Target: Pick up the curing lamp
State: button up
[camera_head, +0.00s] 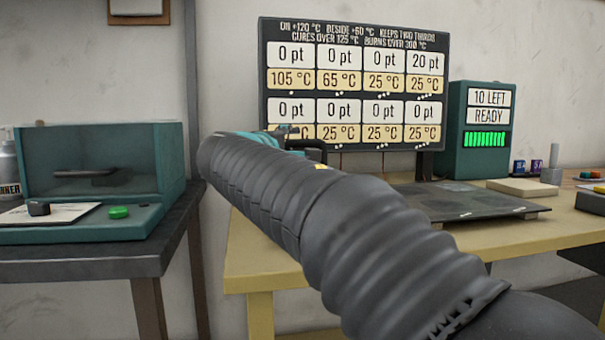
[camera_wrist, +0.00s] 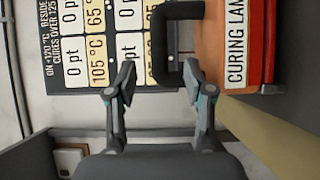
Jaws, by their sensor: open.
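The curing lamp (camera_wrist: 211,45) shows in the wrist view at upper right, turned sideways in the picture. It has an orange body, a red edge, a white label reading "CURING LAM", and a black loop handle (camera_wrist: 158,35). My gripper (camera_wrist: 158,82) is open, with its two fingers apart at the lower middle of that view. The near end of the handle appears between the fingertips and close to the right finger; I cannot tell whether they touch. In the head view, my dark arm hides the lamp, and only a teal and black part of my gripper (camera_head: 290,138) shows past it.
A dark readout board (camera_head: 354,90) stands at the back of the yellow table (camera_head: 255,272). Right of it are a green box reading "READY" (camera_head: 487,130) and a dark flat plate (camera_head: 455,199). A teal glass-fronted cabinet (camera_head: 100,165) stands on a dark table at left.

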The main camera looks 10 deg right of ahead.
aim_at(302, 144)
jog(key=shift+d+p+x, duration=0.25)
jog(key=shift+p+x, duration=0.25)
jog(key=shift+x, duration=2.85)
jog(key=shift+s, duration=0.25)
grip_shut()
